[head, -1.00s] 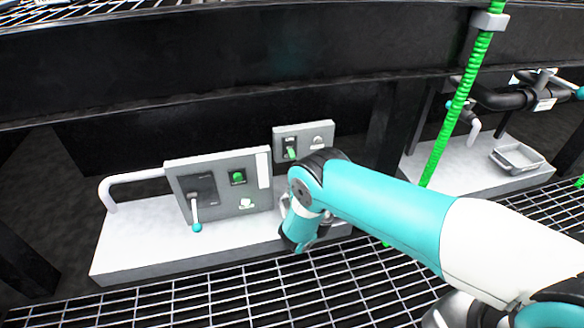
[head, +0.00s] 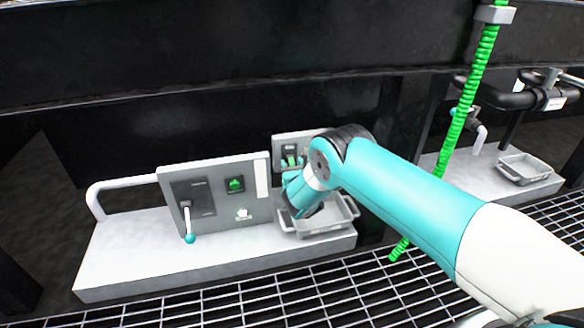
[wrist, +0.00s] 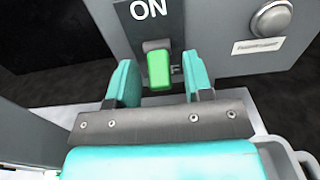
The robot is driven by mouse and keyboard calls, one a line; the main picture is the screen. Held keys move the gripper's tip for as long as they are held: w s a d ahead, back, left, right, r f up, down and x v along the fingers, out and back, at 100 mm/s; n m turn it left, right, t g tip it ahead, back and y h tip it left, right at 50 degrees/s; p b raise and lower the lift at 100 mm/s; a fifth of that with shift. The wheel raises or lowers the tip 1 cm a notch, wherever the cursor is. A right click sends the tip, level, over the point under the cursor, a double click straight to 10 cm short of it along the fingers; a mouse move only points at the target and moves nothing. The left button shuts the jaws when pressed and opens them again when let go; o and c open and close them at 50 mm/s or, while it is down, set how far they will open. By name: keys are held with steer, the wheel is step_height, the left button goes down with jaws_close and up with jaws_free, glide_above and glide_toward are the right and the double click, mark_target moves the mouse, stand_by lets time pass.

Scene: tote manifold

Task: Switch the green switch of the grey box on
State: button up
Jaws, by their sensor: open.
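The grey box (head: 308,139) stands at the back of the white ledge, partly hidden by my arm in the head view. Its green switch (head: 290,159) also shows close up in the wrist view (wrist: 159,70). The green lever hangs below the word ON and covers part of the lettering beneath it. My gripper (wrist: 161,82) is open, with one teal finger on each side of the lever. Gaps show between lever and fingers; I see no contact.
A larger grey panel (head: 217,210) with a teal-tipped lever (head: 189,225) and a green button (head: 236,184) stands at the left. A grey tray (head: 325,226) sits on the ledge (head: 120,256) below my gripper. A green ribbed pole (head: 461,110) rises at the right.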

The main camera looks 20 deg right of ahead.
jaws_close()
